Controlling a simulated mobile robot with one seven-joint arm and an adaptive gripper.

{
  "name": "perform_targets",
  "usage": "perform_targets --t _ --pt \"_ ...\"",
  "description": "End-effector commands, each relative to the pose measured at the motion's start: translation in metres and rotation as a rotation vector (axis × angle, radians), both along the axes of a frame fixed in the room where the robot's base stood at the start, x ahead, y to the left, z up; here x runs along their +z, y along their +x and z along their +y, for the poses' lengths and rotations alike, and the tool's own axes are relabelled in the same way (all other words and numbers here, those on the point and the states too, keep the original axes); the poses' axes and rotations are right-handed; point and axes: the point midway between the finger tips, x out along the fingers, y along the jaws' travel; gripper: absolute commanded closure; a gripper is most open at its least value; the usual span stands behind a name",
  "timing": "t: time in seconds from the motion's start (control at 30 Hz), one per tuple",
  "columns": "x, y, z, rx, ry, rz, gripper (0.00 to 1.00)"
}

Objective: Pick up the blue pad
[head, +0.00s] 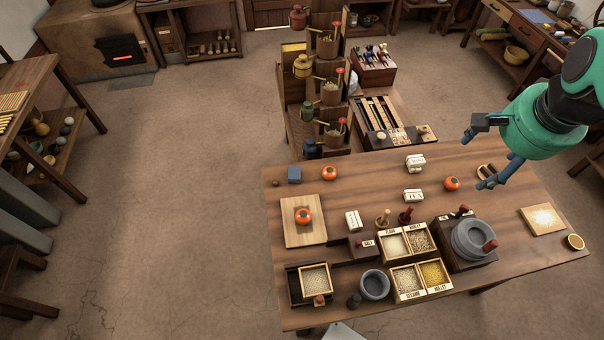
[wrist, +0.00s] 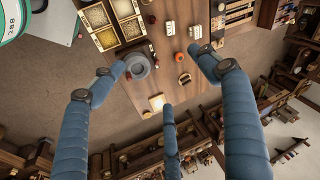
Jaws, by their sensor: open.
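My gripper (head: 478,162) is open and empty above the right part of the table, well to the right of the pad. Its spread blue fingers also show in the wrist view (wrist: 162,75), with the table below them.
Tomatoes (head: 329,173), white labelled blocks (head: 415,163), a grey quern (head: 472,238), grain boxes (head: 408,282) and a cutting board (head: 290,230) stand on the table. A tiered rack (head: 300,95) rises behind the pad. Table around the pad is fairly clear.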

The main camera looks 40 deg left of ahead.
Motion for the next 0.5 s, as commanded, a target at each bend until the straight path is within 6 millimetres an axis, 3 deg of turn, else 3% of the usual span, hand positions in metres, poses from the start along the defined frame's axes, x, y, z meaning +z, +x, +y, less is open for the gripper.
perform_targets --t 0.5 --pt "-0.044 0.077 0.123 -0.157 0.057 0.116 0.25"
